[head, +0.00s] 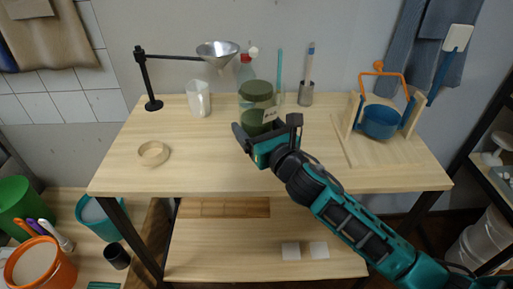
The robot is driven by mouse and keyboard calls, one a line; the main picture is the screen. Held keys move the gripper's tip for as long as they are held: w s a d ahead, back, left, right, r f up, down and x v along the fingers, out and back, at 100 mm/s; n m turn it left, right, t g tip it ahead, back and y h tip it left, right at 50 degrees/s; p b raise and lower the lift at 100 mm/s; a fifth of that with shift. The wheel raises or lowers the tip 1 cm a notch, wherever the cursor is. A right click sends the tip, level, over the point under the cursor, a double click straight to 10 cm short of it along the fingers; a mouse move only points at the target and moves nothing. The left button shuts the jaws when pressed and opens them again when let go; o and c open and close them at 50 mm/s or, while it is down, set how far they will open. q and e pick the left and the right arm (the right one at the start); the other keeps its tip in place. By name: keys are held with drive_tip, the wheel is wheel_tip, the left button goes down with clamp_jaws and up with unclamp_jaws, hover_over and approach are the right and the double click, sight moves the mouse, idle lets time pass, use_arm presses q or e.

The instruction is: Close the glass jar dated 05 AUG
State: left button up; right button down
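A glass jar (257,101) with dark green contents and a small pale label (270,115) stands toward the back middle of the table. The writing on the label is too small to read. My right gripper (266,128) is at the lower part of the jar, with its fingers spread to either side, and hides the jar's base. I cannot tell whether the fingers press on the glass. A round pale wooden piece (153,153), like a shallow lid or ring, lies on the left part of the table. My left gripper is not in view.
The wooden table (205,165) is clear between the round piece and the jar. Behind stand a funnel on a stand (217,52), a white beaker (198,98), a spray bottle (246,68) and a brush cup (306,93). A blue pot (381,122) sits at right.

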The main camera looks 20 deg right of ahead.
drive_tip(key=shift+f, duration=0.25)
drive_tip(key=shift+f+b, duration=0.85)
drive_tip(key=shift+f, duration=1.3)
drive_tip(key=shift+f, duration=0.15)
unclamp_jaws()
drive_tip(key=shift+f, duration=0.15)
drive_tip(key=shift+r, duration=0.25)
drive_tip(key=s+d, duration=0.2)
drive_tip(key=s, duration=0.9)
drive_tip(key=shift+s+d+b, duration=0.15)
drive_tip(key=shift+s+b, duration=0.15)
drive_tip(key=shift+s, duration=0.1)
